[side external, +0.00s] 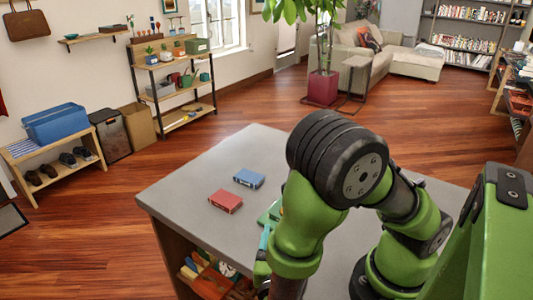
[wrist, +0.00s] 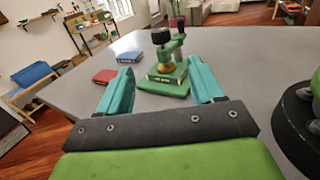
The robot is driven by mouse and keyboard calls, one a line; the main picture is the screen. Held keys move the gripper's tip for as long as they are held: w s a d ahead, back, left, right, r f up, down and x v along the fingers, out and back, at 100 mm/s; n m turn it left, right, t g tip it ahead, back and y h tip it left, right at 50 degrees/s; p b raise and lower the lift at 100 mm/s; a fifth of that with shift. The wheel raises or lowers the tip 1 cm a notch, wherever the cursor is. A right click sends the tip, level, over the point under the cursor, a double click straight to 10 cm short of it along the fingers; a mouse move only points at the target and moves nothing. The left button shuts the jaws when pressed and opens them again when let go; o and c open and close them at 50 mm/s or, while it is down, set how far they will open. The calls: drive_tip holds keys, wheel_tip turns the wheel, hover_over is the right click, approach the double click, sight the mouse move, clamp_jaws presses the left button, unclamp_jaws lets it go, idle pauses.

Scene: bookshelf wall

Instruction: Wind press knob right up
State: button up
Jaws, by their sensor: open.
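In the wrist view a small green press (wrist: 183,82) stands on the grey counter, with a green base plate and an upright post. A dark round knob (wrist: 161,36) sits at its upper left, above a brass-coloured part. A green book-like block (wrist: 166,77) lies on the base under it. My gripper (wrist: 162,84) is open, its two teal fingers apart on either side of the press base in the picture, nearer the camera and holding nothing. In the side external view my arm hides most of the press and the gripper.
A red book (wrist: 104,76) and a blue book (wrist: 129,57) lie on the counter left of the press. They also show in the side external view, red (side external: 225,201) and blue (side external: 249,178). The counter (side external: 190,190) is bare around them. A shelf compartment below holds several items.

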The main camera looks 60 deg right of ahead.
drive_tip(key=w+m+g+h, duration=0.2)
drive_tip(key=w+m+g, duration=0.4)
drive_tip(key=w+g, duration=0.3)
drive_tip(key=d, duration=0.5)
drive_tip(key=s+d, duration=0.1)
drive_tip(key=d, duration=1.1)
drive_tip(key=shift+s+d, duration=0.1)
drive_tip(key=shift+s, duration=0.1)
drive_tip(key=c, duration=1)
drive_tip(key=shift+n+t, duration=0.3)
drive_tip(key=shift+t, duration=0.1)
